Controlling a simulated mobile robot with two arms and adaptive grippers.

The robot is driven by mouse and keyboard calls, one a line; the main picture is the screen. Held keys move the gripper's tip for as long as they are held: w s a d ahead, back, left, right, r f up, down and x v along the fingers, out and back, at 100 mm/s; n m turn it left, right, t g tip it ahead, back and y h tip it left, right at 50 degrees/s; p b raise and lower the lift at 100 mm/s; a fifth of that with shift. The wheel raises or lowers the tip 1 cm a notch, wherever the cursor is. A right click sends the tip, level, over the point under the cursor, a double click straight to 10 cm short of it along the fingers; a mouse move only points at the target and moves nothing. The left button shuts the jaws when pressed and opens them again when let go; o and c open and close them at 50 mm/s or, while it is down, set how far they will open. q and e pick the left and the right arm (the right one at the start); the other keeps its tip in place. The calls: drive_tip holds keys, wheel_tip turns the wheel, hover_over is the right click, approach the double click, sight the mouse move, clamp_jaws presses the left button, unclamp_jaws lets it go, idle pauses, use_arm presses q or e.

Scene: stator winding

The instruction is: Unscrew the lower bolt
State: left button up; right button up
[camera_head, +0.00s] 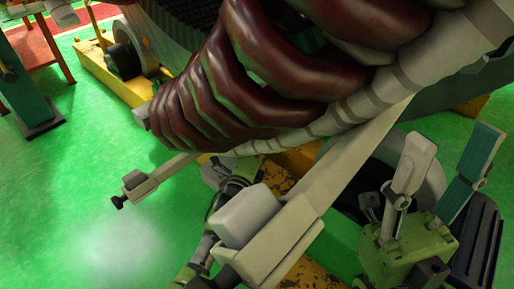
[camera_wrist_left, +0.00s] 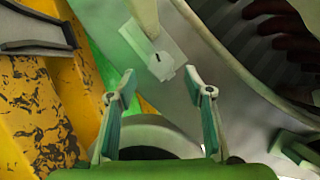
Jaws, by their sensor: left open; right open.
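The stator winding, with thick dark red coils (camera_head: 255,60) and a pale ring (camera_head: 400,75), fills the upper middle of the head view. A dark bolt (camera_head: 118,202) sticks out of the left end of a pale bracket below the coils. My right gripper (camera_head: 448,150) is open and empty at the lower right, its fingers pointing up. In the left wrist view my left gripper (camera_wrist_left: 162,92) is open and empty. Beyond its fingertips is a pale plate with a small hexagonal piece (camera_wrist_left: 162,68); I cannot tell which bolt this is. The left gripper's fingers are not clear in the head view.
A long pale beam (camera_head: 345,160) with a block (camera_head: 247,215) at its lower end runs across the lower middle. Worn yellow frame parts (camera_wrist_left: 35,115) and a grey wheel stand close to my left gripper.

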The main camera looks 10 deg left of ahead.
use_arm(q)
drive_tip(key=shift+v, duration=2.25)
drive_tip(key=shift+r, duration=0.1)
